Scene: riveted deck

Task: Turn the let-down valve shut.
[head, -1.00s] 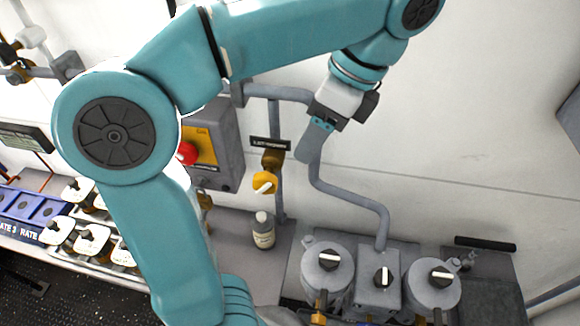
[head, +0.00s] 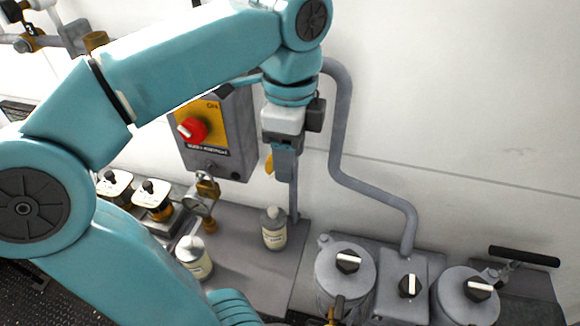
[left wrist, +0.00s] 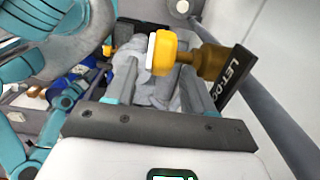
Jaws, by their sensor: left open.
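The let-down valve has a yellow knob (left wrist: 164,52) with a white bar on its face, on a brass body (left wrist: 208,62). A dark label (left wrist: 236,76) beside it reads "LET-DO", the rest cut off. In the left wrist view the knob lies at the fingertips, between the two open fingers; I cannot tell whether they touch it. In the head view my left gripper (head: 285,172) points down and hides most of the valve; only a yellow edge (head: 268,165) shows to its left. My right gripper is not in view.
A grey box with a red knob (head: 192,130) is on the wall left of the gripper. A bottle (head: 274,230) stands below, another (head: 193,258) nearer. Grey canisters (head: 345,278) with black-and-white knobs stand right. A grey pipe (head: 338,150) runs down the wall close by.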

